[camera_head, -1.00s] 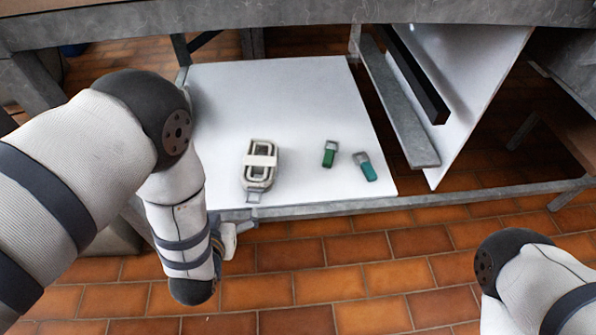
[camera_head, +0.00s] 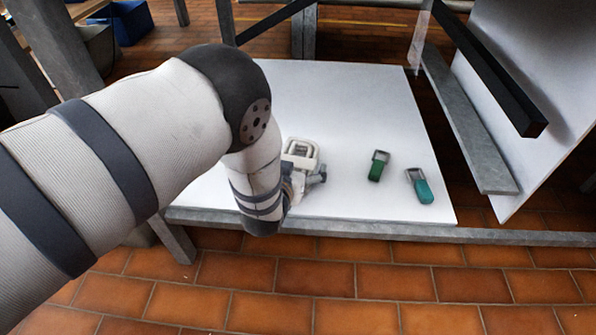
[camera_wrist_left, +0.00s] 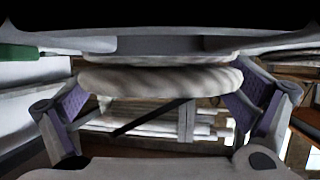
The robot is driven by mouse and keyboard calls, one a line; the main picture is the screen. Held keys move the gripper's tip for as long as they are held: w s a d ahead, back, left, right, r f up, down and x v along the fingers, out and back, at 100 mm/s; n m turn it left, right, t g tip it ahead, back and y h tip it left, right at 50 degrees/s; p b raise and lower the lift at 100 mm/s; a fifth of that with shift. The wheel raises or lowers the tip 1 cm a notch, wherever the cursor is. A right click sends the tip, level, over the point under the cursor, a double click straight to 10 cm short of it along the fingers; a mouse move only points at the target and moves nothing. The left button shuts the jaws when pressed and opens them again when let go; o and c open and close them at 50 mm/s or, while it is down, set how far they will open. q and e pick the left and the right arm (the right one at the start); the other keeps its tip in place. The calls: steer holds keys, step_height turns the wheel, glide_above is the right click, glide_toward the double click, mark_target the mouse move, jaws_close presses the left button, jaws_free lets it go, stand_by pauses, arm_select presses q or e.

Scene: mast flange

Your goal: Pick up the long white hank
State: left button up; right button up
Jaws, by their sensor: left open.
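The long white hank (camera_head: 303,149) lies on the white board, its near part hidden behind my left wrist and gripper. In the left wrist view the hank (camera_wrist_left: 160,80) is a pale twisted strand running across the picture. My left gripper (camera_head: 308,181) is at the near end of the hank in the head view, mostly hidden by its own arm. In the wrist view its purple-padded fingers (camera_wrist_left: 160,108) are spread wide, one at each side of the hank. I cannot tell whether they touch it. My right gripper is not in view.
A dark green item (camera_head: 377,167) and a teal item (camera_head: 421,188), each with a grey end, lie right of the hank. The white board (camera_head: 345,95) has a grey front rail (camera_head: 380,230). An upright white panel (camera_head: 540,90) stands at the right.

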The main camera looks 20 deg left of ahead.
arm_select(q)
steer(key=shift+r, duration=0.1)
steer(key=c, duration=1.3)
